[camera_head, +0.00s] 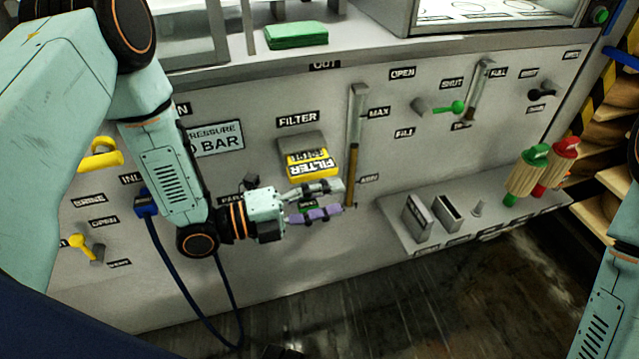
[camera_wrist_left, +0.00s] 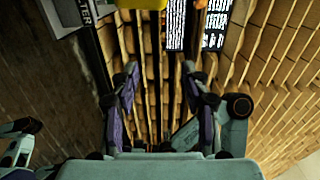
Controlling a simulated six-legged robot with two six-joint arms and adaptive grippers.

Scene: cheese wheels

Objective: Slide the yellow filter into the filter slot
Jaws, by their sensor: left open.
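The yellow filter (camera_head: 312,164) sits in the grey filter slot housing (camera_head: 299,143) under the FILTER label on the panel. Its yellow front, with dark lettering, sticks out of the housing; how deep it sits I cannot tell. My left gripper (camera_head: 340,198) is open and empty, just below and to the right of the filter, apart from it. In the left wrist view the two fingers (camera_wrist_left: 162,82) are spread with nothing between them, and a yellow edge (camera_wrist_left: 143,3) shows at the top. My right gripper is out of view.
A vertical gauge tube (camera_head: 354,135) stands just right of the filter. A ledge (camera_head: 470,215) at lower right holds grey slotted blocks and green and red handled tools (camera_head: 527,172). A blue cable (camera_head: 165,265) hangs at left. Cheese shelves (camera_head: 607,110) stand at far right.

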